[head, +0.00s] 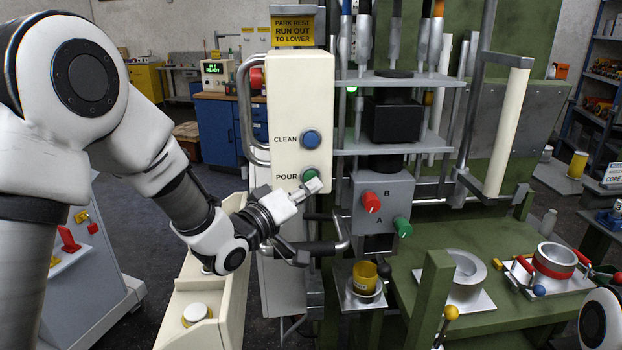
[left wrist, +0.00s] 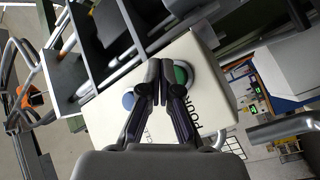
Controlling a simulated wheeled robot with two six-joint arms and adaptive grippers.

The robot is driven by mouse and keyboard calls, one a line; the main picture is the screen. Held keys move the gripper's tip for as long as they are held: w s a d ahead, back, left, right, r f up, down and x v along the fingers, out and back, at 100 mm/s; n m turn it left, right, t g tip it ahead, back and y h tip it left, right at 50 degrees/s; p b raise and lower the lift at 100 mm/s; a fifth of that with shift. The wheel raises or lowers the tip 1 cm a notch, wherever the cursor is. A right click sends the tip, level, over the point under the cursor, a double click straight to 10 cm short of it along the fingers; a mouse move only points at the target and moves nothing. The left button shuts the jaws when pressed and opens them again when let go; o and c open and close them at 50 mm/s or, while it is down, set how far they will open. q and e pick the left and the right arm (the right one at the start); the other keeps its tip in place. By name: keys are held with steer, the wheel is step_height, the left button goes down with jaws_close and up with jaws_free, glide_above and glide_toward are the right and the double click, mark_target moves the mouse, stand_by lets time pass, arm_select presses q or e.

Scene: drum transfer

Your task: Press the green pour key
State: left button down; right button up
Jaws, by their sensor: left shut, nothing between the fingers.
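The green pour key (head: 310,174) sits low on the front of a cream control box (head: 300,100), beside the word POUR. The blue clean key (head: 311,139) is above it. My left gripper (head: 314,186) is shut and empty, its tips just below and in front of the green key in the head view. In the left wrist view the shut fingertips (left wrist: 156,68) overlap one edge of the green key (left wrist: 182,75), and the blue key (left wrist: 128,101) shows on the other side. I cannot tell whether the tips touch the green key. My right gripper is out of view.
A curved grey handle (head: 250,110) and a red knob (head: 257,79) are left of the box. A grey box (head: 383,205) with red and green knobs is to the right. A yellow cup (head: 365,277) stands below it. A green bench (head: 420,330) fills the lower right.

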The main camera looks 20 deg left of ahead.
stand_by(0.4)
arm_select(q)
steer(key=shift+w+a, duration=0.15)
steer(key=shift+w, duration=0.25)
steer(key=shift+w+a, duration=0.15)
steer(key=shift+w, duration=0.2)
stand_by(0.7)
steer(key=shift+s, duration=0.1)
steer(key=shift+s+d, duration=0.35)
steer(key=shift+s, duration=0.3)
steer(key=s, duration=0.1)
steer(key=s+d, duration=0.1)
steer(key=s, duration=0.1)
steer(key=s+d+b, duration=0.1)
steer(key=shift+s, duration=0.3)
